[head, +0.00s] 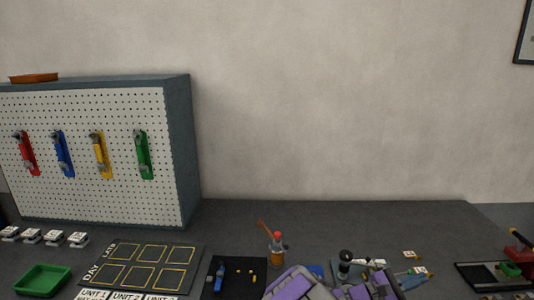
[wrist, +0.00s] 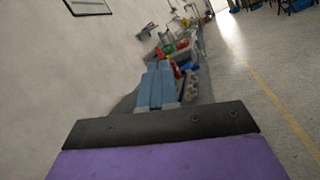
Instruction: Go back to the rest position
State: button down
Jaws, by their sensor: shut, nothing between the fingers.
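In the wrist view, the two blue-grey fingers of my gripper (wrist: 159,66) lie side by side, shut, with nothing held between them. They point along the worktop, and the picture is strongly tilted. In the head view, purple and grey parts of my arm show at the bottom edge, right of the middle. I cannot make out the fingertips there.
The grey worktop (head: 340,222) carries a pegboard (head: 85,190) with several coloured tools, a green tray (head: 43,281), a marked board (head: 150,254), and a black mat (head: 252,283). An orange-and-red bottle (head: 278,250) stands near my arm. The worktop's back middle is clear.

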jog(key=s+d+r+m+g+y, duration=0.1)
jog(key=s+r+m+g+y, duration=0.3)
jog(key=s, duration=0.4)
jog(key=s+d+r+m+g+y, duration=0.1)
jog(key=s+r+m+g, duration=0.2)
jog(key=s+m+g, duration=0.45)
jog(key=s+a+f+m+t+y, duration=0.25)
jog(key=s+a+y, duration=0.35)
jog(key=s, duration=0.5)
jog(key=s+a+f+t+y, duration=0.1)
jog(key=s+a+y, duration=0.2)
jog(key=a, duration=0.4)
jog(key=s+a+m+t+y, duration=0.1)
jog(key=s+a+t+y, duration=0.1)
jog(key=a, duration=0.5)
jog(key=s+a+f+t+y, duration=0.1)
jog(key=s+a+y, duration=0.3)
jog(key=a, duration=0.3)
jog(key=shift+a+f+t+y, duration=0.2)
jog(key=shift+f+t+y, duration=0.1)
jog(key=shift+f+y, duration=0.1)
jog(key=c, duration=1.9)
grip_release()
jog(key=shift+w, duration=0.1)
